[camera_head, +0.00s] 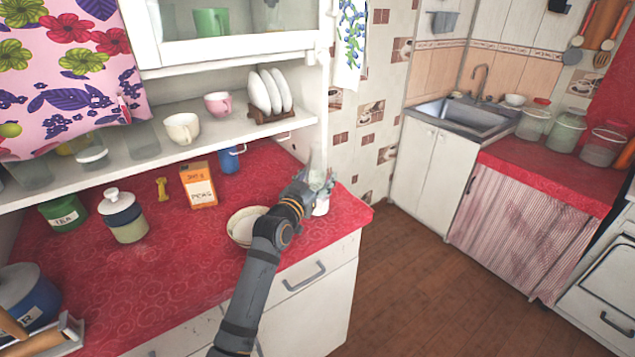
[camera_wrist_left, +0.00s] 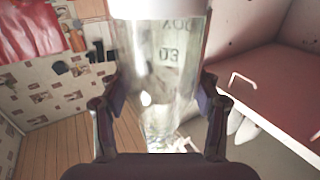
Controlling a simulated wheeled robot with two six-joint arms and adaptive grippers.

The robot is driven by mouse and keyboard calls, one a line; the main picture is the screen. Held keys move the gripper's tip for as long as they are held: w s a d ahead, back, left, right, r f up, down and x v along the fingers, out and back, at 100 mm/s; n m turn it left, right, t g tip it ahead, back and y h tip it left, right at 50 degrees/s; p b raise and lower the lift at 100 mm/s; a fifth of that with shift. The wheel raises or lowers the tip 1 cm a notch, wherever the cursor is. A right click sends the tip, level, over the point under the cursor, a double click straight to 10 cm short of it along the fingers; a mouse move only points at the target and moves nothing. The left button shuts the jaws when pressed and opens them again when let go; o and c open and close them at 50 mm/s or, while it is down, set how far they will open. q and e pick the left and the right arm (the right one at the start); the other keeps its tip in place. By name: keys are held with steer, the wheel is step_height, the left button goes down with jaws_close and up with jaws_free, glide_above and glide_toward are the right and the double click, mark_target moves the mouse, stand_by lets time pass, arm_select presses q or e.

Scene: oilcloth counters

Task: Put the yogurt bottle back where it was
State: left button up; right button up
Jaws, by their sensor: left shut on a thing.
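The yogurt bottle (camera_wrist_left: 160,70) is pale and glassy with dark lettering, and it fills the middle of the left wrist view between my fingers. My left gripper (camera_wrist_left: 158,105) is shut on it. In the head view the left gripper (camera_head: 316,186) is at the right end of the red counter and hides the bottle's middle. The bottle's white lower part (camera_head: 321,207) shows below the fingers, near the counter's right edge. I cannot tell whether it touches the counter. My right gripper is not in view.
Bowls (camera_head: 241,228) stand just left of the gripper. An orange peas box (camera_head: 199,186), a blue mug (camera_head: 229,160), a lidded jar (camera_head: 123,219) and a green tea tin (camera_head: 63,214) stand farther left. A shelf (camera_head: 150,148) with cups and plates overhangs the back.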

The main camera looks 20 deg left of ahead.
arm_select(q)
steer(key=o, duration=1.8)
steer(key=shift+f, duration=0.1)
steer(key=shift+r, duration=0.25)
steer(key=s, duration=0.4)
steer(key=s+a, duration=0.1)
steer(key=s, duration=0.3)
steer(key=s+b, duration=0.1)
steer(key=s, duration=0.3)
steer(key=shift+a+f, duration=0.1)
steer(key=shift+a, duration=0.15)
